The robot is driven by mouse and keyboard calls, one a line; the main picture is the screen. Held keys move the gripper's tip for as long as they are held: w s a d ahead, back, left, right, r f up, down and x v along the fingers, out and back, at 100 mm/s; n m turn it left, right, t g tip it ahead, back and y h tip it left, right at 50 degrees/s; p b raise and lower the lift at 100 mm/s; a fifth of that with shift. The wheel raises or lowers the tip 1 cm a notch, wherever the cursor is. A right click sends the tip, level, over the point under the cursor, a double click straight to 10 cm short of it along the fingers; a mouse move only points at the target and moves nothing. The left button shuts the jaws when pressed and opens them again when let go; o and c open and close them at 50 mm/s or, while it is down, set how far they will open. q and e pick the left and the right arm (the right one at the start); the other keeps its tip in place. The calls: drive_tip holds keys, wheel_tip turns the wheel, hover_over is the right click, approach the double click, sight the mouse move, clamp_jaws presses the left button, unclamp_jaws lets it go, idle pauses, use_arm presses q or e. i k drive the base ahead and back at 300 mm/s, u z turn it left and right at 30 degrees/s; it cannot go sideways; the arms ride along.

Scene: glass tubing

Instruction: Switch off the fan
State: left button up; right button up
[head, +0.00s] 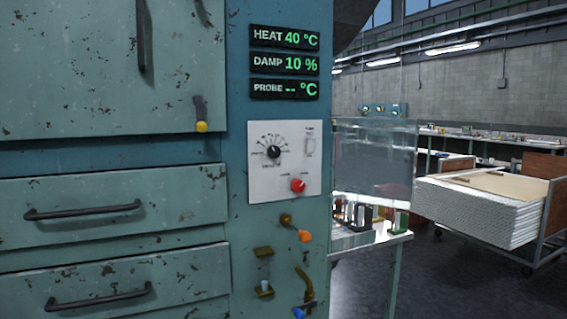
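A white control panel (257,180) is on the teal cabinet's front. It carries a black dial (273,152) with a ring of marks, a red knob (298,185) at lower right, and a small pale switch (310,145) at upper right. The lettering is too small to read, so I cannot tell which control belongs to the fan. No fan is recognisable in view. Above the panel, the displays read HEAT 40 °C (285,38), DAMP 10 % (285,64) and PROBE -- °C (285,89). Neither of my grippers is in view.
The cabinet has a door with a yellow-tipped lever (201,127) and drawers with dark handles (83,210). Orange-tipped (305,236) and blue-tipped (299,312) levers are below the panel. Right are a table (400,238), a loaded trolley (555,215) and open floor.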

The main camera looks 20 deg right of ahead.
sight(310, 144)
drive_tip(key=k, duration=0.7)
drive_tip(key=z, duration=0.45)
drive_tip(key=i, duration=0.45)
drive_tip(key=z, duration=1)
drive_tip(key=i, duration=1)
drive_tip(key=u, duration=0.75)
drive_tip(key=i, duration=0.55)
drive_tip(key=u, duration=0.65)
